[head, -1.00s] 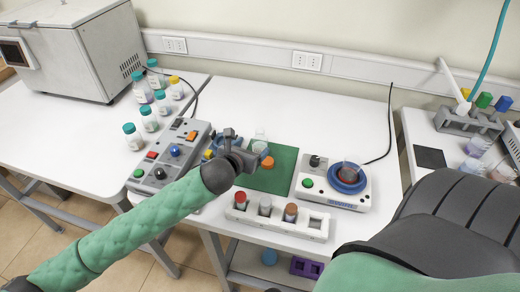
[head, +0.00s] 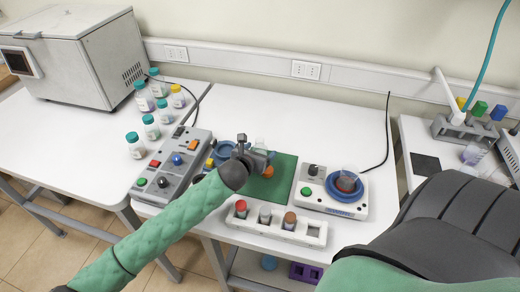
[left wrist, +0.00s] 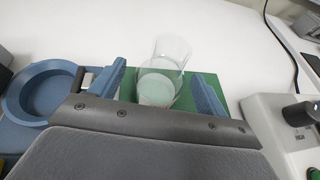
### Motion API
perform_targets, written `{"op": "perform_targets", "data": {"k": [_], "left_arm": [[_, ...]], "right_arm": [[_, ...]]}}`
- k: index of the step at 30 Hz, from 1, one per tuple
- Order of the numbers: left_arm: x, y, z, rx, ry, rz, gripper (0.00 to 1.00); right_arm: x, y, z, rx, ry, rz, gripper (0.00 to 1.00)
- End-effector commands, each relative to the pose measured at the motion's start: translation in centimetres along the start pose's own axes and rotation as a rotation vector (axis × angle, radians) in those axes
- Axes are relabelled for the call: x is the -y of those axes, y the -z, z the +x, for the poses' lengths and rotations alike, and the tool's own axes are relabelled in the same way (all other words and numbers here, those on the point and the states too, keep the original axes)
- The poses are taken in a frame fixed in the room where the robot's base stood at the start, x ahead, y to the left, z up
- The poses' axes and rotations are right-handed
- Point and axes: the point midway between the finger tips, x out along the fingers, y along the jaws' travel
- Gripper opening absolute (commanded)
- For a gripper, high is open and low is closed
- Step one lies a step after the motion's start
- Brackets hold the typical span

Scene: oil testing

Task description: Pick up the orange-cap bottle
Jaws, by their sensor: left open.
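An orange cap (head: 268,171) shows on the green mat (head: 284,178), just right of my left gripper. Its body is mostly hidden, so I cannot tell how the bottle stands. My left gripper (head: 250,150) is open over the back left of the mat. In the left wrist view, a clear glass vessel (left wrist: 163,68) stands between and beyond the spread blue fingers (left wrist: 160,88). No orange cap shows there. My right gripper is not in view.
A white rack (head: 312,233) with capped vials stands in front of the mat. A grey button box (head: 170,165) is left, and a stirrer with a blue dish (head: 347,185) is right. Several teal-cap bottles (head: 134,143) and a yellow-cap bottle (head: 178,96) stand farther left.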

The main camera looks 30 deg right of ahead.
Motion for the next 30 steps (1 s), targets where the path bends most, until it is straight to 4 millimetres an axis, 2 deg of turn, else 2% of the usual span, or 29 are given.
{"op": "perform_targets", "data": {"k": [11,19,30], "left_arm": [[-0.03,0.07,0.65,-0.001,-0.001,0.001,0.76],[-0.02,0.06,0.64,-0.001,-0.001,0.001,0.23],[-0.03,-0.37,0.50,0.002,0.000,0.001,0.23]], "right_arm": [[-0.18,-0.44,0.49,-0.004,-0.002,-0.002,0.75],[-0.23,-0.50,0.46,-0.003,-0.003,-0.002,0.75],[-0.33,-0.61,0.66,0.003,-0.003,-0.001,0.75]]}}
